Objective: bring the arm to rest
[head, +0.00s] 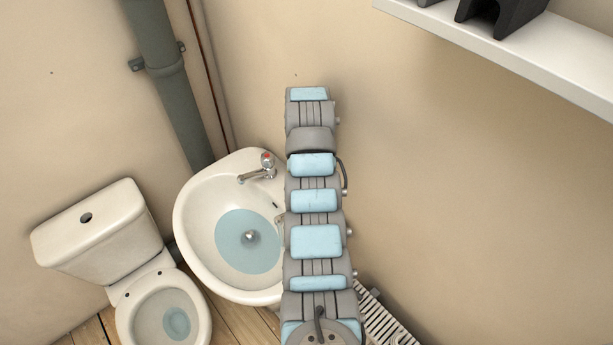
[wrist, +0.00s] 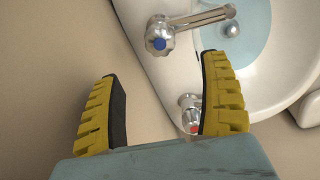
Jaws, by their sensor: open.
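My gripper (wrist: 160,72) is open in the wrist view, its two yellow ribbed fingers with dark pads set wide apart and nothing held between them. Beyond the fingers is the white washbasin (wrist: 282,78) with a blue-capped tap (wrist: 160,36) and a red-capped tap (wrist: 188,104), the latter partly hidden by the right finger. In the head view my arm stretches upward in front of the wall and covers the right side of the basin (head: 192,232). The red-capped tap (head: 267,161) shows there; the blue-capped one does not. My gripper's fingers cannot be made out in the head view.
The basin holds bluish water (head: 232,250). A toilet (head: 95,225) stands at left and a grey pipe (head: 170,90) runs up the wall. A shelf (head: 520,55) with black items (head: 500,12) juts out at upper right. A white slatted item (head: 385,320) is low right.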

